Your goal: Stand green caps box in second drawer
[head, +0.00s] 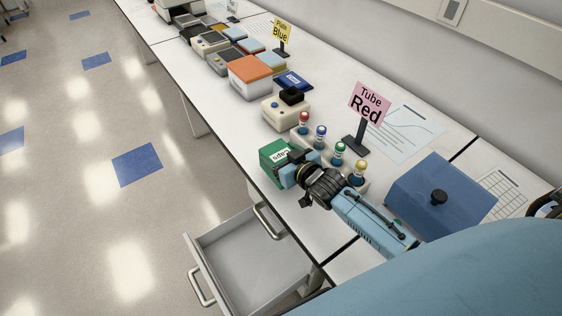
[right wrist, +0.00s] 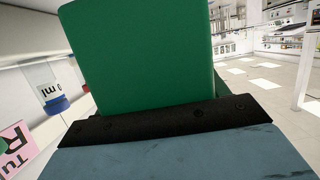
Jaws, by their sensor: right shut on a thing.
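The green caps box (head: 272,160), with a white "caps" label, is at the front edge of the bench in the head view. My right gripper (head: 289,172) is shut on it. In the right wrist view the green box (right wrist: 140,55) fills the middle, above the dark finger pad. Whether the box touches the bench top cannot be told. An open, empty grey drawer (head: 252,262) sticks out below the bench edge, in front of my right arm. Another drawer handle (head: 267,221) shows just behind it. My left gripper is not in view.
Tubes with red, blue, green and yellow caps (head: 339,152) stand just behind the gripper. A pink "Tube Red" sign (head: 370,102), a blue lidded box (head: 440,195) and a cream device (head: 285,110) are nearby. The floor left of the drawer is clear.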

